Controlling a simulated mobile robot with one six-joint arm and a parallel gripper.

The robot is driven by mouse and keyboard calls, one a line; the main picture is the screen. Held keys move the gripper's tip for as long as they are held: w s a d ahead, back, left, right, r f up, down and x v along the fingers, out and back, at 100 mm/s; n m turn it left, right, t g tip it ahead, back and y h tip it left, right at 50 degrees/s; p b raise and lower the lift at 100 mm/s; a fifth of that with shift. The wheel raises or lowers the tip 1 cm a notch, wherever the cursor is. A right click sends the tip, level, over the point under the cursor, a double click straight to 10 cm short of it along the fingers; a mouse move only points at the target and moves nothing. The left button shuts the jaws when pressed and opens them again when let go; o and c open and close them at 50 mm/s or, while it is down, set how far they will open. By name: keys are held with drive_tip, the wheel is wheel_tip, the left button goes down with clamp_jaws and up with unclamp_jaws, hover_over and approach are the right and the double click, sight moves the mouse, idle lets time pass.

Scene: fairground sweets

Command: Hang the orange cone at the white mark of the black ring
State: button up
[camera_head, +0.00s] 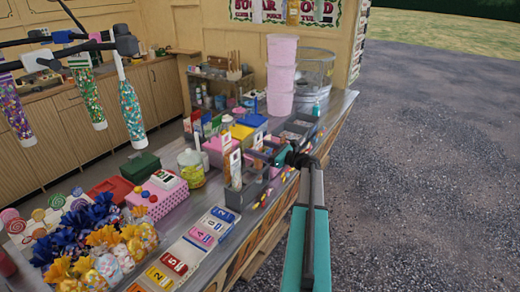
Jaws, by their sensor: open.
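The black ring (48,66) shows at the upper left, cut off by the left edge. A white piece (33,59) is on its near side and a blue piece (62,37) on its far side. A purple sweet cone (17,112), a green one (88,98) and a teal one (130,108) hang from it, points down. I cannot make out an orange cone for certain; tall upright holders with orange-and-white fronts (235,166) stand on the counter by my gripper. My gripper (262,157) is open above the grey bins, small and partly hidden by my arm.
The counter is crowded: number cards (174,262), bags with orange and blue bows (101,238), a pink box (160,198), a yellow jar (191,168) and grey bins (246,190). Stacked pink tubs (281,75) stand at the far end. Open gravel (430,170) lies to the right.

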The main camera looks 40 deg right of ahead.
drive_tip(key=c, duration=0.9)
